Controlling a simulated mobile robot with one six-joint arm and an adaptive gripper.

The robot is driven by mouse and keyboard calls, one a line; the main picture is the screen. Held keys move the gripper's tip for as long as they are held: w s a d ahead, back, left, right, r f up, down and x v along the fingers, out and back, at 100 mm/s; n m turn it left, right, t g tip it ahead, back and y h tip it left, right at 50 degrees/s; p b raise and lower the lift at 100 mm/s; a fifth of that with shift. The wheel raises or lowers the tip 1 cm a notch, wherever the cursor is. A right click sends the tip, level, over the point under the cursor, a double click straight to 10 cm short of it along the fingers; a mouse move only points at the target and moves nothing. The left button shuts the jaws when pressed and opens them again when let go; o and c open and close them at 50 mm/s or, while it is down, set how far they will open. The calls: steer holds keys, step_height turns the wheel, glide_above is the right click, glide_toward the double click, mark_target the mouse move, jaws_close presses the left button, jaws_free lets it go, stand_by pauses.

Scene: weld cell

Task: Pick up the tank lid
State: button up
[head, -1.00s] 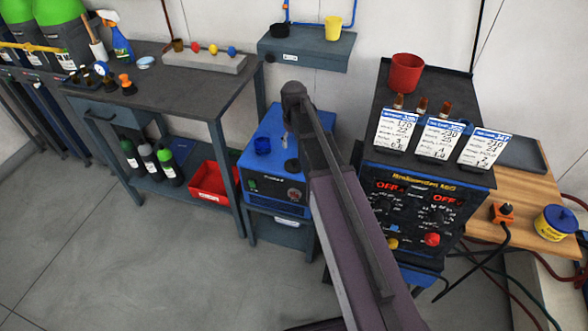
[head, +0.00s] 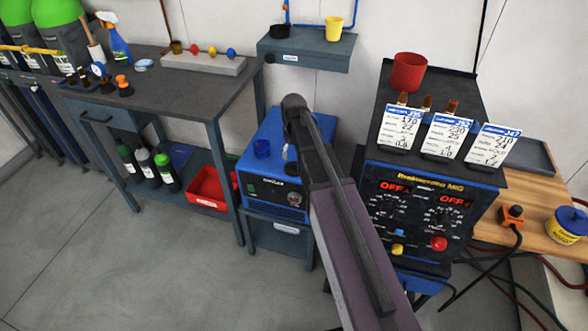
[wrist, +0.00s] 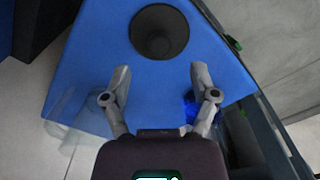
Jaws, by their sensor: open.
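The blue cooler box (head: 270,190) stands on a low stand at the centre of the head view. Its blue top (wrist: 95,50) fills much of the wrist view. A dark round piece (wrist: 159,32) with a darker centre is on that top, beyond my fingertips; I cannot tell whether it is the tank lid or the tank opening. A small deep-blue round cap-like piece (head: 262,148) sits on the box top; it shows partly behind my right finger in the wrist view (wrist: 190,108). My gripper (wrist: 160,74) is open and empty above the box. My arm hides part of the top in the head view.
The welding machine (head: 425,205) with upright cards stands right of the box. A dark workbench (head: 165,95) is on the left, with a red bin (head: 210,187) on its lower shelf. A wall shelf (head: 305,52) hangs behind. A clear, blurred object (wrist: 75,108) shows left of my gripper.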

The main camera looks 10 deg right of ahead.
mark_target(294, 163)
steer(key=shift+f, duration=0.1)
steer(key=shift+f+b, duration=2.55)
steer(key=shift+b, duration=0.05)
steer(key=shift+s, duration=0.1)
jaws_close()
